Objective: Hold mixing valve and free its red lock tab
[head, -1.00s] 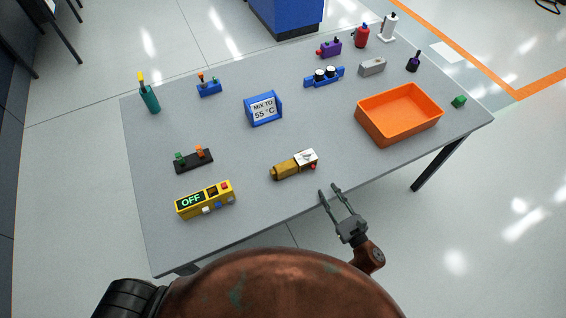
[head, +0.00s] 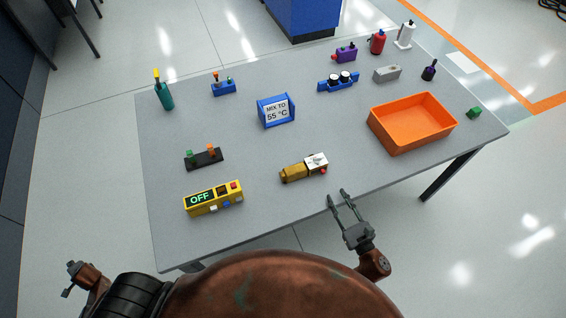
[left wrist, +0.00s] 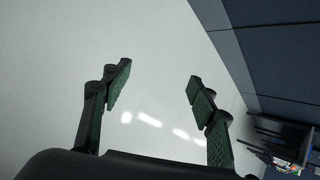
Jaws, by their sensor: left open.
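The mixing valve (head: 300,170) lies on the grey table near its front edge, with a brass-coloured body on the left and a white-topped block on the right. A small red part (head: 323,171), which looks like the lock tab, sits at its right end. My right gripper (head: 338,196) is open and empty at the table's front edge, below and to the right of the valve, apart from it. My left gripper (head: 70,279) is at the lower left of the head view, away from the table. In the left wrist view it (left wrist: 158,90) is open and empty over bare floor.
A yellow box reading OFF (head: 213,199) stands left of the valve. An orange bin (head: 414,125) is at the right. Several small items line the back. The table between sign and valve is clear.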

